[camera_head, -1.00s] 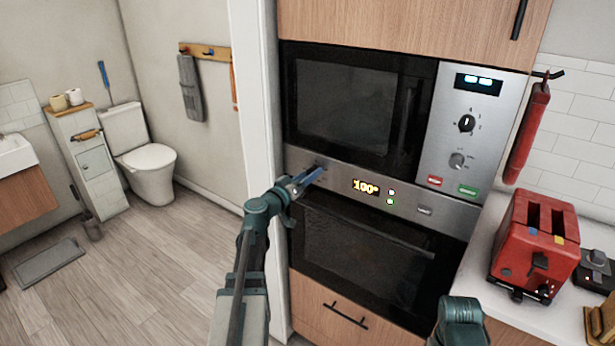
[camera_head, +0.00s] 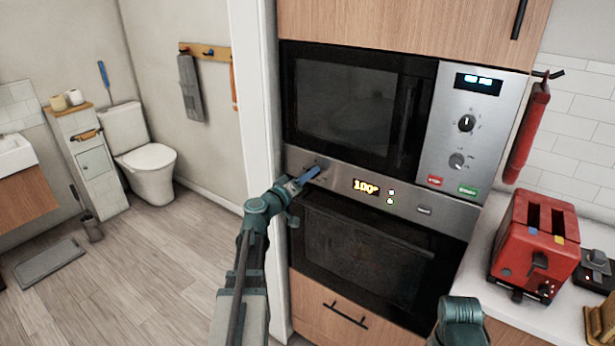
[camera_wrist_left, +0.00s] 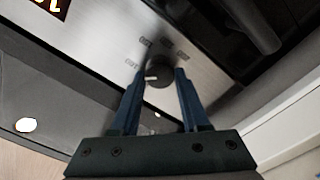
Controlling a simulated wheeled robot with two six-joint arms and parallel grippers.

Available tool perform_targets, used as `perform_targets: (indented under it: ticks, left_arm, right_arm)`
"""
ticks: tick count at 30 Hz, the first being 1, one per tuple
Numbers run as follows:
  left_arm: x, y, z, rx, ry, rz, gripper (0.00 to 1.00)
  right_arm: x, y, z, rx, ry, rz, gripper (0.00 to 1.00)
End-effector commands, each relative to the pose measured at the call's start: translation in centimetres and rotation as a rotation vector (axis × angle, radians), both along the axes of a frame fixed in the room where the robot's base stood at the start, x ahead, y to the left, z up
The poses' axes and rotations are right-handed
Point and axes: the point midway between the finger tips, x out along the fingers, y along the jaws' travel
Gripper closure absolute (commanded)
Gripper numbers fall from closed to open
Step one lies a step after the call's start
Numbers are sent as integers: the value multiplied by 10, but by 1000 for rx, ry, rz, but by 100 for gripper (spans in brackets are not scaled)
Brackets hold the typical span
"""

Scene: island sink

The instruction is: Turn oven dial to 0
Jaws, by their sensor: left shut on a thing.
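The oven dial (camera_wrist_left: 159,72) is a dark round knob on the oven's steel panel (camera_head: 440,215), with small marks around it and a light pointer line. In the left wrist view it sits between the fingertips of my left gripper (camera_wrist_left: 156,80), which is shut on it. In the head view my left gripper (camera_head: 310,174) reaches the left end of the panel and hides the dial. The oven display (camera_head: 366,187) reads 100°. My right gripper is not in view; only part of my right arm shows at the bottom.
A microwave (camera_head: 345,105) with its own knobs is above the oven. The oven door (camera_head: 355,245) is closed below the panel. A red toaster (camera_head: 535,245) stands on the counter at right. A white wall edge is just left of the oven.

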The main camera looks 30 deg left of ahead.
Motion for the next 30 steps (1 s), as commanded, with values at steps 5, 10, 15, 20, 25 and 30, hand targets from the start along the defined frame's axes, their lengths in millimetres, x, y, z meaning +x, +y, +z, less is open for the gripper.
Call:
perform_targets:
  ticks: [5, 10, 15, 20, 25, 30]
  left_arm:
    - [0, 1, -1, -164, 13, 0, 100]
    - [0, 1, -1, -326, 26, 1, 100]
    - [0, 1, -2, -477, 38, 1, 100]
    - [0, 1, -2, -603, 48, 1, 100]
    - [0, 1, -2, -709, 56, 1, 100]
    - [0, 1, -3, -783, 62, 1, 100]
  right_arm:
    - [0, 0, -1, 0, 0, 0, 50]
    - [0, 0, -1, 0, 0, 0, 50]
    - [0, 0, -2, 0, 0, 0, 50]
    - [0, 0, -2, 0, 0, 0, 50]
    - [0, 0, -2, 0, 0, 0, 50]
    - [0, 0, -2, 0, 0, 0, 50]
